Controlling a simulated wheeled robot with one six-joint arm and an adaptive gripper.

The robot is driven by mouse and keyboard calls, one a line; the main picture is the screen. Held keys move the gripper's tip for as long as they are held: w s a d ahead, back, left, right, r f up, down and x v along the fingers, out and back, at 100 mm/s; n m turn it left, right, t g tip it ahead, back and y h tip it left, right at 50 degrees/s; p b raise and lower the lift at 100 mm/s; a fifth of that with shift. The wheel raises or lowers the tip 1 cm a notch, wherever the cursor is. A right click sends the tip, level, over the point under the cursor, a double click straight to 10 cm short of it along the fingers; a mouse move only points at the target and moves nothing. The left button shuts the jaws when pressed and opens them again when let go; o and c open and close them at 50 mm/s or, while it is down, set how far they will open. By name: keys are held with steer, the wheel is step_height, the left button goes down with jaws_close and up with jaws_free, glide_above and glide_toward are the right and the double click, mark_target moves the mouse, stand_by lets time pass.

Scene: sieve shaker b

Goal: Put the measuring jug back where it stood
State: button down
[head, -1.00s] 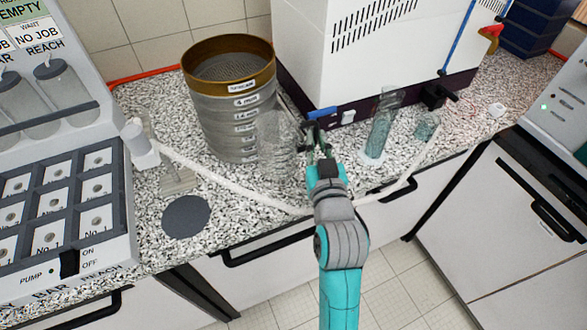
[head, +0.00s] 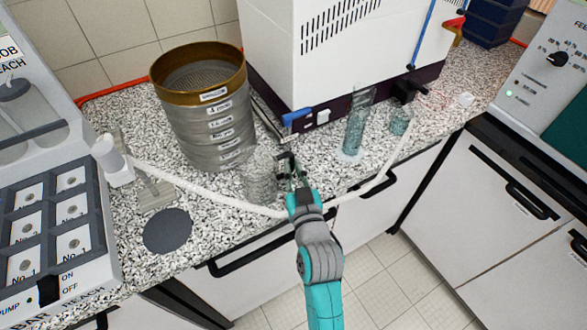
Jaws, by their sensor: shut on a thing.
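The measuring jug (head: 260,180) is a clear, faintly ribbed vessel, hard to see against the speckled counter. It looks upright, just right of the front of the sieve stack (head: 215,120). My gripper (head: 287,167) is shut on the jug's right side, reaching in from the counter's front. The jug is near the front edge; I cannot tell whether its base touches the counter (head: 215,225). The gripper's fingers are small and dark, and their contact with the jug is partly hidden.
A tall glass cylinder (head: 357,125) and a small glass beaker (head: 400,122) stand to the right. A white hose (head: 215,197) crosses the front of the counter. A dark disc (head: 167,231) lies at left. The white machine (head: 330,50) stands behind.

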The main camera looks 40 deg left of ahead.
steer(key=shift+f, duration=0.15)
steer(key=c, duration=1.2)
jaws_free()
steer(key=v, duration=1.2)
steer(key=shift+d, duration=0.1)
